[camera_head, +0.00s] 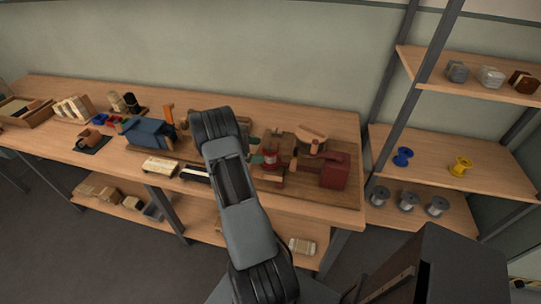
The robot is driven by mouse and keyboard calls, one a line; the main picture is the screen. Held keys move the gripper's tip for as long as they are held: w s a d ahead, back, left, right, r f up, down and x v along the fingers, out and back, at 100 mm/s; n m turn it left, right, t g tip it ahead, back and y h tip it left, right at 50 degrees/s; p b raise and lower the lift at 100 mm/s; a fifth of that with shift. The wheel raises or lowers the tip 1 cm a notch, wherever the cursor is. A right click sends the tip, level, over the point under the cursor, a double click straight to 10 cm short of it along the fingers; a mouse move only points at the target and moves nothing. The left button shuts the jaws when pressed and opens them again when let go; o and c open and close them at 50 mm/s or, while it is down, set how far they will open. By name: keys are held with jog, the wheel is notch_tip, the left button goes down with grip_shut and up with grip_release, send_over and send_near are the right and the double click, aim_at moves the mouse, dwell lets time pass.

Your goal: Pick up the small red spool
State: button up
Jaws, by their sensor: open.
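A small red spool (270,157) with a pale band stands on a wooden board on the right part of the workbench. My arm reaches up from the bottom of the view and bends over the bench just left of the spool. My gripper (256,152) shows only in part beyond the arm, as small dark and greenish pieces close to the spool's left side. It is open. I cannot tell whether its fingers touch the spool or stand around it; my arm hides much of that area.
A red block-shaped device (334,172) and a wooden piece (312,133) stand right of the spool. A blue machine (150,132) is left of my arm. A shelf at right holds a blue spool (402,156), a yellow spool (461,165) and grey spools (408,201).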

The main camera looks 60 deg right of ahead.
aim_at(268, 150)
jog(key=p+x, duration=0.1)
jog(key=x, duration=0.4)
jog(key=shift+r, duration=0.1)
jog(key=shift+a, duration=0.1)
jog(key=c, duration=0.9)
jog(key=shift+c, duration=0.2)
